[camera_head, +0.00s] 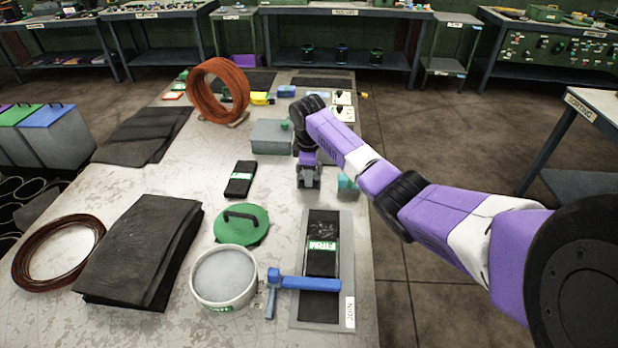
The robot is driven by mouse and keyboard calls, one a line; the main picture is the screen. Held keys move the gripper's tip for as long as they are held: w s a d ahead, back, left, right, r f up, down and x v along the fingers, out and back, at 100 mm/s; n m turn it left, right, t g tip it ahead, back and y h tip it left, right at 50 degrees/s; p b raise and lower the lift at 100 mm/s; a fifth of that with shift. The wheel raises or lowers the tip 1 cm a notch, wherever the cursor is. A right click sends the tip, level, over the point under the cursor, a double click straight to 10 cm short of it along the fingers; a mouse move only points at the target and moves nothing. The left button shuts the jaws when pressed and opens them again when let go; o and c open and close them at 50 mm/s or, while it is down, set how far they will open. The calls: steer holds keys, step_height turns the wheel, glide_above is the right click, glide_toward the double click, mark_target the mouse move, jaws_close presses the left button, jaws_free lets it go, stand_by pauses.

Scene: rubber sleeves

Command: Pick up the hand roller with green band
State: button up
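I cannot surely pick out a hand roller with a green band. A small teal-green piece (347,183) lies at the table's right edge, just right of my gripper and partly hidden by my arm. A blue T-shaped hand tool (310,284) lies across the front of a grey tray (340,308); no green band shows on it. A black sleeve (322,262) with a green band marked FIRM lies in that tray. My gripper (308,185) points down over the table beyond the tray, apart from the tool and sleeve. Its finger gap is too small to judge.
A white tub (224,292), green lid (240,224), black packet (241,178) and stacked black sheets (140,250) lie left of the tray. A grey box (271,135) and an orange coil (217,90) stand farther back. Bare tabletop lies between the packet and my gripper.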

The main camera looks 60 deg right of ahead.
jaws_close()
steer(key=shift+r, duration=0.2)
step_height(320, 180, up, 20)
steer(key=shift+f, duration=0.15)
stand_by(0.3)
